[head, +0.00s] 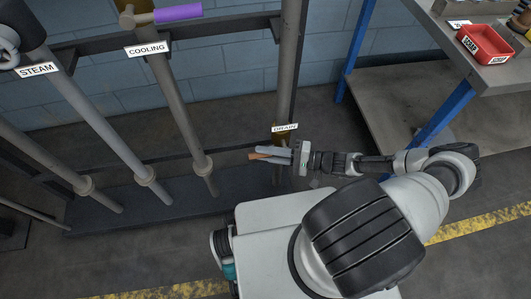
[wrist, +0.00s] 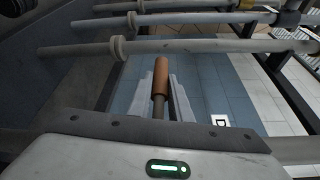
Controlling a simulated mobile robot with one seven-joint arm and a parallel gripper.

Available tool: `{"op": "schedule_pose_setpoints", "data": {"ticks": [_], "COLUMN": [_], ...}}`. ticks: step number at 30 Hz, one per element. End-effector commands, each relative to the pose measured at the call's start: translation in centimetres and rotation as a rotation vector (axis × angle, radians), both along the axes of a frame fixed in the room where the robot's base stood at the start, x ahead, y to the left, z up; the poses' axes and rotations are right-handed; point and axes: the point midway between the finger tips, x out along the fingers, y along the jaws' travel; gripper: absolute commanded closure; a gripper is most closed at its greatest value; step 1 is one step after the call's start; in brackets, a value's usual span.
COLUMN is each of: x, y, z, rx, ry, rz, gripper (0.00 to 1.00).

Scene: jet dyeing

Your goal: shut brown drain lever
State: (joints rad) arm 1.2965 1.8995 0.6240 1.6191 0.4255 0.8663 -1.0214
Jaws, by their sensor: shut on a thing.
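The brown drain lever (head: 258,156) sticks out to the left from the drain pipe, just below the DRAIN label (head: 285,127). My gripper (head: 275,154) reaches in from the right and is shut on the lever. In the wrist view the brown lever grip (wrist: 160,78) lies between the two pale fingers of my gripper (wrist: 162,90), and its grey shaft runs back toward the palm. The valve body behind the label is mostly hidden by the label and gripper.
The COOLING pipe (head: 175,100) with a purple lever (head: 178,12) and the STEAM pipe (head: 90,115) stand to the left. A blue-legged bench (head: 405,100) with a red tray (head: 485,44) is at the right. A yellow floor line (head: 480,222) crosses the floor.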

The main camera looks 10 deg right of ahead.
Motion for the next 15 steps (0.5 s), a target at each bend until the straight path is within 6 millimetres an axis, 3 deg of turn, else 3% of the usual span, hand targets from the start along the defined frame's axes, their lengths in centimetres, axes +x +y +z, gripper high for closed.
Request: {"op": "schedule_pose_setpoints", "data": {"ticks": [3, 4, 7, 15], "x": [-0.13, -0.14, -0.13, -0.1], "y": [0.37, 0.38, 0.34, 0.17], "z": [0.44, 0.44, 0.38, 0.18], "rx": [0.016, 0.016, 0.013, 0.007], "ry": [0.001, 0.001, 0.0, 0.001], "rz": [0.006, 0.006, 0.006, 0.004], "gripper": [1.0, 0.79, 0.64, 0.64]}}
